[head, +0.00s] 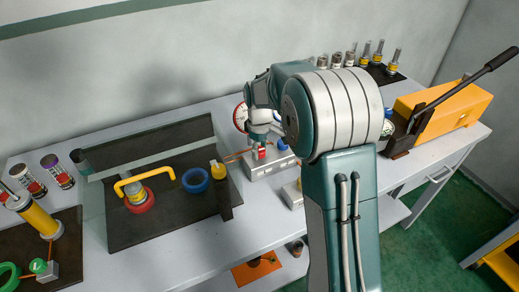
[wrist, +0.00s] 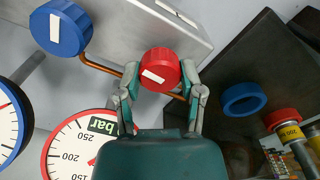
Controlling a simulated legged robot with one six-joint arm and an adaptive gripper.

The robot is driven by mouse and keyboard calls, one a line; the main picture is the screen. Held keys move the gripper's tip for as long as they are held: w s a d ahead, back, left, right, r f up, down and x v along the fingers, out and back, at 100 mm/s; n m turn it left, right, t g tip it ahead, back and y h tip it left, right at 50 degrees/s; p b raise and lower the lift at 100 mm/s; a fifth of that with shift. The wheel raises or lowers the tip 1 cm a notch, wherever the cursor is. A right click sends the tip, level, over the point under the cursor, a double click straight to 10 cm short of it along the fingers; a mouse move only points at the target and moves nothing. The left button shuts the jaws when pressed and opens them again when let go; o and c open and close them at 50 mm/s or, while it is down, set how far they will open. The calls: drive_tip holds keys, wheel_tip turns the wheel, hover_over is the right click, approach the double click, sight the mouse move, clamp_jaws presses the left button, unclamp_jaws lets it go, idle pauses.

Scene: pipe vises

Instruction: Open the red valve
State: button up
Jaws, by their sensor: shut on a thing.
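The red valve (wrist: 160,70) is a round red knob with a white bar mark across its face, at the upper middle of the wrist view. My gripper (wrist: 159,82) has one finger on each side of the knob, shut on its rim. In the head view, the red valve (head: 259,153) shows as a small red patch just below my gripper (head: 262,139), on the front of a grey box (head: 268,169). My arm hides part of this box.
A blue knob (wrist: 61,27) and a red-rimmed gauge (wrist: 84,150) sit close to the red valve. A dark board (head: 140,235) with a yellow handle (head: 144,184) and blue ring (head: 196,180) lies left. An orange machine (head: 445,105) with a long lever stands right.

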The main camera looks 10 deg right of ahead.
sight(259, 150)
drive_tip(key=o, duration=1.2)
drive_tip(key=shift+f, duration=0.15)
drive_tip(key=shift+c, duration=0.2)
drive_tip(key=shift+r, duration=0.2)
wheel_tip(259, 150, up, 12)
drive_tip(key=shift+f, duration=0.15)
drive_tip(key=s+r+m+t, duration=0.1)
drive_tip(key=s+r+m, duration=0.1)
drive_tip(key=s+r, duration=0.35)
drive_tip(key=s+r+m+t, duration=0.2)
drive_tip(key=s, duration=0.7)
drive_tip(key=s+f+m+t, duration=0.1)
drive_tip(key=s+m, duration=0.1)
drive_tip(key=s, duration=0.5)
drive_tip(key=s+f+m+t, duration=0.1)
drive_tip(key=s+f+m, duration=0.1)
drive_tip(key=s, duration=0.5)
drive_tip(key=shift+s+f+m+t, duration=0.3)
drive_tip(key=shift+s+m, duration=0.05)
drive_tip(key=shift+m, duration=0.05)
